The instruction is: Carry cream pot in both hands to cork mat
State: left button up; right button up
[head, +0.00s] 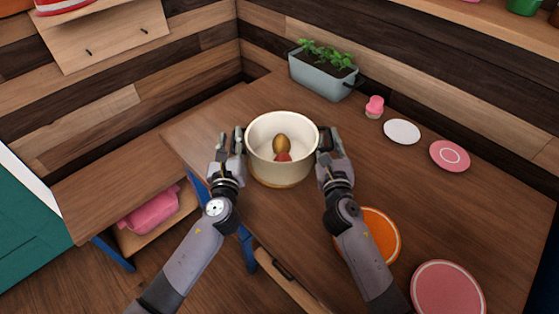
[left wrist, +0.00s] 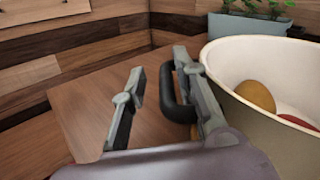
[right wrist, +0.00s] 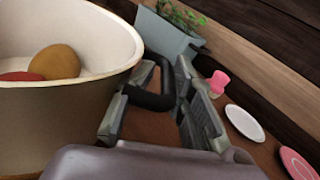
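The cream pot (head: 262,172) stands upright near the table's left end, with a brown rounded item (head: 282,143) and a red item (head: 284,156) inside. A tan band shows at its base; I cannot tell whether it belongs to the pot. I cannot make out a cork mat. My left gripper (left wrist: 163,85) is at the pot's left side, fingers apart, with the black left handle (left wrist: 173,100) between them and a gap beside it. My right gripper (right wrist: 150,100) is at the right side, fingers apart around the black right handle (right wrist: 153,98).
A planter (head: 322,78) stands behind the pot on the wooden table (head: 430,210). A pink item (head: 374,107), a white disc (head: 402,131) and a pink plate (head: 450,156) lie to the right. An orange plate (head: 383,236) and a larger pink plate (head: 447,290) are nearer the front.

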pick_arm(q)
jog(key=s, duration=0.7)
jog(key=shift+s+f, duration=0.15)
jog(key=shift+s, duration=0.3)
pick_arm(e)
jog(key=s, duration=1.2)
jog(key=shift+d, duration=0.3)
jog(key=shift+r, duration=0.1)
